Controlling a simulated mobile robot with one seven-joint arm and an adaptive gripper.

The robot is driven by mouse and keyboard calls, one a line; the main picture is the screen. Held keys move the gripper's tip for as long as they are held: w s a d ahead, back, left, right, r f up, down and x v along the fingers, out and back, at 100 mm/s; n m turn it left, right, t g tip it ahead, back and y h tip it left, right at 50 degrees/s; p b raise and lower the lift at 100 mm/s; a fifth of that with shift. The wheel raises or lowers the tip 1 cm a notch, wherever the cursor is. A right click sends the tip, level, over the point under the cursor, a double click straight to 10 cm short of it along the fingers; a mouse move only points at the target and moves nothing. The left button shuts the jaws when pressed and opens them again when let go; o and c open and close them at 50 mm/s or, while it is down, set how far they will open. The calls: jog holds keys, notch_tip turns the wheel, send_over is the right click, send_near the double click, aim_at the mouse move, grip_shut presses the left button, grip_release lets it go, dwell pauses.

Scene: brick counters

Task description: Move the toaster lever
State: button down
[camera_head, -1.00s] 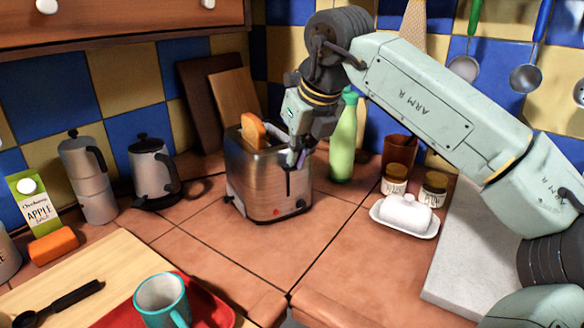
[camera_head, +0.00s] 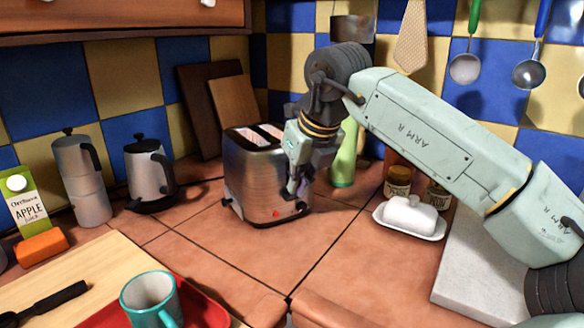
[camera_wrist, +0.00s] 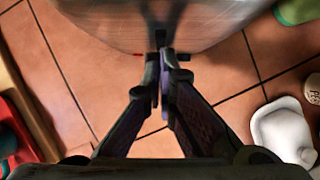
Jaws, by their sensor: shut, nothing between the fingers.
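The metal toaster (camera_head: 252,180) stands on the tiled counter, with a reddish glow in its top slots and a small red light low on its front. No bread sticks out of the slots. My gripper (camera_head: 293,189) is low at the toaster's lever side, fingers pointing down, shut and empty. In the wrist view, the fingertips (camera_wrist: 161,72) are together just beside the toaster wall (camera_wrist: 110,22). A small dark part, likely the lever (camera_wrist: 160,38), shows at the wall by the fingertips. In the head view my fingers hide the lever.
A moka pot (camera_head: 82,180) and a kettle (camera_head: 150,175) stand left of the toaster. A green bottle (camera_head: 344,165) is behind my gripper. A butter dish (camera_head: 409,216) and jars (camera_head: 398,182) stand right.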

jog(key=shift+s+d+r, duration=0.25)
jog(key=shift+s+d, duration=0.15)
jog(key=shift+s, duration=0.25)
jog(key=shift+s+d+r, duration=0.2)
jog(key=shift+s+d, duration=0.15)
jog(key=shift+s, duration=0.25)
jog(key=shift+r, duration=0.1)
jog(key=v, duration=1.1)
jog(key=shift+s+r, duration=0.2)
jog(key=shift+r, duration=0.15)
jog(key=shift+d, duration=0.15)
